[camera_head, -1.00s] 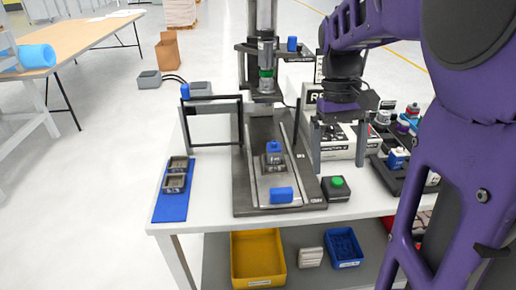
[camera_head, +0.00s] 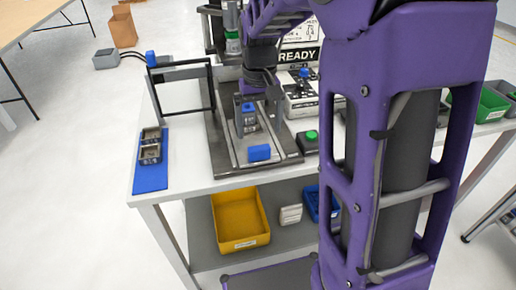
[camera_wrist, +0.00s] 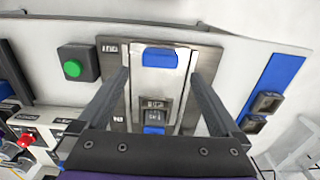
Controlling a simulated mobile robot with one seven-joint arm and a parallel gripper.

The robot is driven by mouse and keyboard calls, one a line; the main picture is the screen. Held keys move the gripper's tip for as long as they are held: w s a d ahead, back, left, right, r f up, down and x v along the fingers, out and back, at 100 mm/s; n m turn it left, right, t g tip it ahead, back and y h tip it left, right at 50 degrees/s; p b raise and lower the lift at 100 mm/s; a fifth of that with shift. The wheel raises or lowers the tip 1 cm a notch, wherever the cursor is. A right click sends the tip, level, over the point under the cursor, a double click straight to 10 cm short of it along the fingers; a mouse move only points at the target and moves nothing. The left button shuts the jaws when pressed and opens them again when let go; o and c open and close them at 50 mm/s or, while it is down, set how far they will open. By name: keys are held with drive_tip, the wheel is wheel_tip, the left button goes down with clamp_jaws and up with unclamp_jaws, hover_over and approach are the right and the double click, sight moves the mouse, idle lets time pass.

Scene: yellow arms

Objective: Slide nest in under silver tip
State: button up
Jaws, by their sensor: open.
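The nest (camera_head: 249,126), a small grey block with a blue top, sits on the slide track of the press fixture (camera_head: 222,158). It also shows in the wrist view (camera_wrist: 154,116). A blue block (camera_head: 259,152) is at the near end of the track and shows in the wrist view (camera_wrist: 160,57). The press column with a green ring (camera_head: 232,42) stands behind; its tip is partly hidden by my arm. My gripper (camera_head: 257,120) is open and empty, pointing down over the track. Its fingers (camera_wrist: 160,78) appear on either side of the track; contact cannot be told.
A button box with a green button (camera_head: 311,137) stands right of the fixture. A black frame (camera_head: 181,74) stands at left. A blue mat (camera_head: 151,178) holds two grey nests (camera_head: 150,146). A yellow bin (camera_head: 239,215) sits on the lower shelf.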

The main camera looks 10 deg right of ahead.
sight(259, 147)
wheel_tip(259, 147, down, 7)
drive_tip(key=shift+f+b, duration=0.15)
drive_tip(key=shift+b, duration=0.35)
clamp_jaws()
